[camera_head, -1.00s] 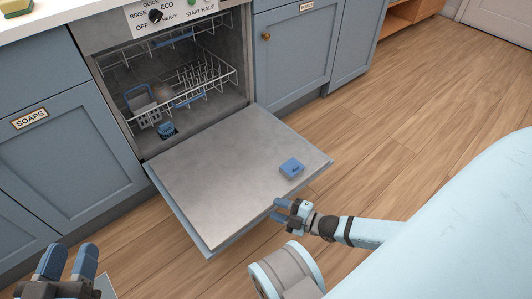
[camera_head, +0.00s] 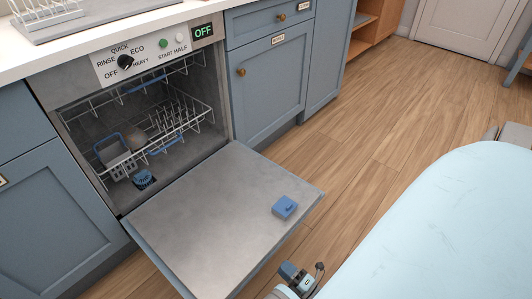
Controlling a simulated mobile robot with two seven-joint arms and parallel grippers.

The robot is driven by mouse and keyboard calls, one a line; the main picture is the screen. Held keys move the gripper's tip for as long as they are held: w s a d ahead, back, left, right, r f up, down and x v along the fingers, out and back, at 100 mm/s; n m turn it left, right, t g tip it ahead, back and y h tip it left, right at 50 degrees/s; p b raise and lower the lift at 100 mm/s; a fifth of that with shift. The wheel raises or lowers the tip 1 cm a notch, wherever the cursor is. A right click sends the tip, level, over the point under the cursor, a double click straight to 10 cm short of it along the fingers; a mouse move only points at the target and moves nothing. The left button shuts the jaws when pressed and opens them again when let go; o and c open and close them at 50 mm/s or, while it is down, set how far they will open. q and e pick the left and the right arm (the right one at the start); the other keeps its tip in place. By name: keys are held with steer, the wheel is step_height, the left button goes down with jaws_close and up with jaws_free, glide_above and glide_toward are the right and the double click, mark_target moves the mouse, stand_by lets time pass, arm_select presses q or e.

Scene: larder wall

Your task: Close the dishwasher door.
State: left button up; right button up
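The dishwasher door (camera_head: 215,215) is folded down and open, its grey inner face up, sticking out from the dishwasher (camera_head: 150,70). A blue detergent compartment (camera_head: 285,207) sits on the inner face near its right edge. My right gripper (camera_head: 298,275) is at the bottom edge of the view, just beyond the door's outer edge. It is partly cut off, and I cannot tell how far its fingers are apart or whether they touch the door. My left gripper is out of view.
The lower rack (camera_head: 185,118) and a grey basket (camera_head: 115,152) are inside the tub. The control panel (camera_head: 150,58) has a dial and a display reading OFF. Blue cupboards (camera_head: 270,85) flank the dishwasher.

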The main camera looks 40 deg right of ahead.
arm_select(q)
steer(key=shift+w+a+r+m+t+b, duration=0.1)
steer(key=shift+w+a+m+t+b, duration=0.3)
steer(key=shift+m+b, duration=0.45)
arm_select(e)
steer(key=x, duration=0.8)
steer(key=shift+w, duration=0.35)
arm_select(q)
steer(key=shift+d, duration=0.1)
arm_select(e)
jaws_close()
